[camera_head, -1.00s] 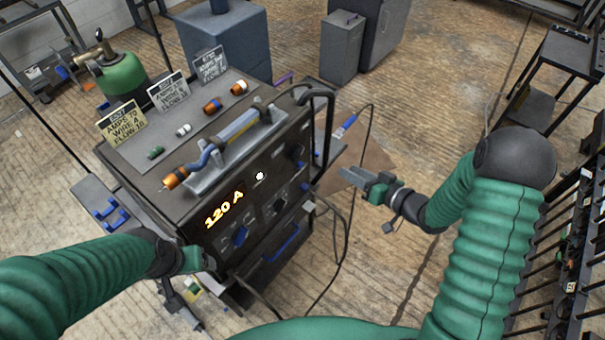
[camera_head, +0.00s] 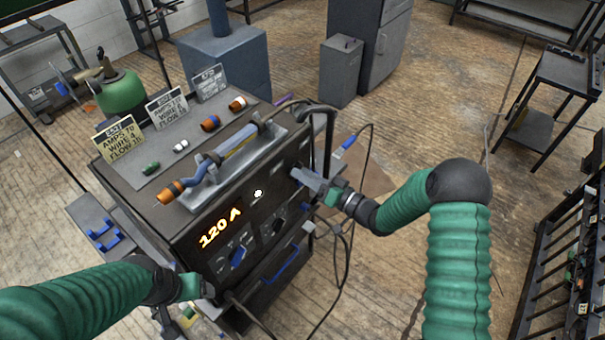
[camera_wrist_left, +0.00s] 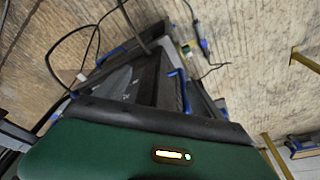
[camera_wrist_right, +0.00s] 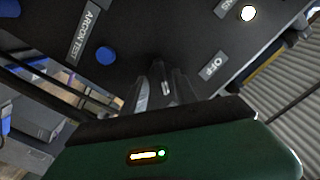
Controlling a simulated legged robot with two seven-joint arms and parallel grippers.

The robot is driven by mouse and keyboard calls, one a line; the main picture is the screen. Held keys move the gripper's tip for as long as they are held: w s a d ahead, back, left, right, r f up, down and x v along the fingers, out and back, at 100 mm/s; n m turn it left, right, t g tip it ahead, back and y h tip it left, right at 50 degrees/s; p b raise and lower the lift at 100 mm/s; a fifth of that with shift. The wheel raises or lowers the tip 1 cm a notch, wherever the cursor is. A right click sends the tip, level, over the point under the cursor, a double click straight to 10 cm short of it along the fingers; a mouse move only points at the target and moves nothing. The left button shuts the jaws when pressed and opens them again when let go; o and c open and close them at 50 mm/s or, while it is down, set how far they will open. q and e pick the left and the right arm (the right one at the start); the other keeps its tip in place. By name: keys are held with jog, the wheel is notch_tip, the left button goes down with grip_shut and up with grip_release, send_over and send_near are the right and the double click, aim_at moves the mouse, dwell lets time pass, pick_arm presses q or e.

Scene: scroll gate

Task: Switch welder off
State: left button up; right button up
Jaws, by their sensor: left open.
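The welder (camera_head: 182,222) is a dark box with a lit orange 120 A display (camera_head: 221,228) on its front panel and a small white light (camera_head: 258,193). My right gripper (camera_head: 303,178) is at the upper right of that panel. In the right wrist view its fingers (camera_wrist_right: 162,88) are at the panel, between an OFF label (camera_wrist_right: 216,65) and a blue button (camera_wrist_right: 106,55) by an ARGON TEST label (camera_wrist_right: 86,25). The switch between the fingers is mostly hidden, and I cannot tell if they grip it. My left gripper (camera_head: 200,290) is open near the panel's lower left.
A torch (camera_head: 225,155) lies on the welder's top beside several small nozzles and standing signs (camera_head: 167,107). Cables (camera_head: 352,210) hang at the right side. A green tank (camera_head: 121,92) stands behind left. A dark rack (camera_head: 560,240) is at the right.

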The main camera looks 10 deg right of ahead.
jog(key=shift+w+a, duration=0.35)
jog(key=shift+a, duration=0.05)
grip_shut()
dwell(0.4)
jog(key=shift+s+a+f+n+b, duration=0.1)
jog(key=shift+n+b, duration=2.3)
jog(key=shift+n, duration=1.55)
jog(key=shift+s+f+n+b, duration=0.1)
jog(key=shift+n+b, duration=2.3)
jog(key=shift+n, duration=1.55)
